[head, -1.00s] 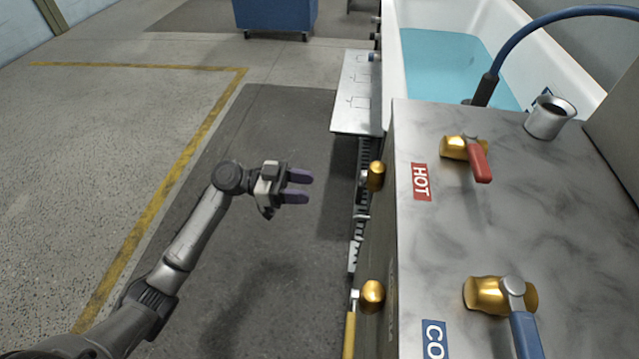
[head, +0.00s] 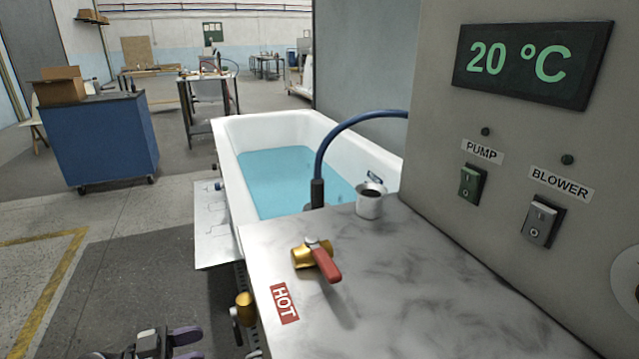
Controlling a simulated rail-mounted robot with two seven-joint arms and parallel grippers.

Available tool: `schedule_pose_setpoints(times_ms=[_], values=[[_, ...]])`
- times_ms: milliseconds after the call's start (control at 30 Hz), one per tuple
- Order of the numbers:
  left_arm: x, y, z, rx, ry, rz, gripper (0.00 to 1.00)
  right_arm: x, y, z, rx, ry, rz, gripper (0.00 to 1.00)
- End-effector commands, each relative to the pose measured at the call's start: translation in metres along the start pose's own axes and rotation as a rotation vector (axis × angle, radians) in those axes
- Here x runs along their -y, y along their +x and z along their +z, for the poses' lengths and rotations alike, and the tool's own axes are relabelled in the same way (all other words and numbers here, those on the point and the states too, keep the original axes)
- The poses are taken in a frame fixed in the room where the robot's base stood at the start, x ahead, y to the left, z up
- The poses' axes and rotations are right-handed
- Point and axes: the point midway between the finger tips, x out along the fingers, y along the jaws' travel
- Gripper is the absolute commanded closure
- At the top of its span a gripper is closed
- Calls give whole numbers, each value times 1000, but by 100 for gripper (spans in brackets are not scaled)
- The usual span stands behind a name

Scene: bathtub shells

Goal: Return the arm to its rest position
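My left gripper (head: 186,343) shows at the bottom edge of the head view, left of the marble-topped counter. Its two purple-grey fingers are apart with nothing between them, and it hangs over the dark floor mat. Most of my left arm is below the picture. My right arm and gripper are not in view.
The counter (head: 375,270) carries a brass hot valve with a red handle (head: 325,264) and a metal cup (head: 369,203). A white bathtub (head: 228,165) of blue water stands behind. A panel (head: 440,120) reads 20 °C. A blue cabinet (head: 105,140) stands left; floor between is clear.

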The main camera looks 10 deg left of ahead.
Motion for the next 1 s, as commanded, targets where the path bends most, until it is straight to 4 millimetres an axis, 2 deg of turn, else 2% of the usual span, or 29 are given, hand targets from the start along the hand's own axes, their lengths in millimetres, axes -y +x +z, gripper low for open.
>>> schedule_pose_setpoints(times_ms=[200,500,700,1000], values=[[0,40,2,-2,2,2,53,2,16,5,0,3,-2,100],[0,76,2,-1,-1,0,53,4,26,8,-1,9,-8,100],[0,86,0,0,-1,1,53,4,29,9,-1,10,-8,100],[0,88,0,1,-3,0,53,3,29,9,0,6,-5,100]])
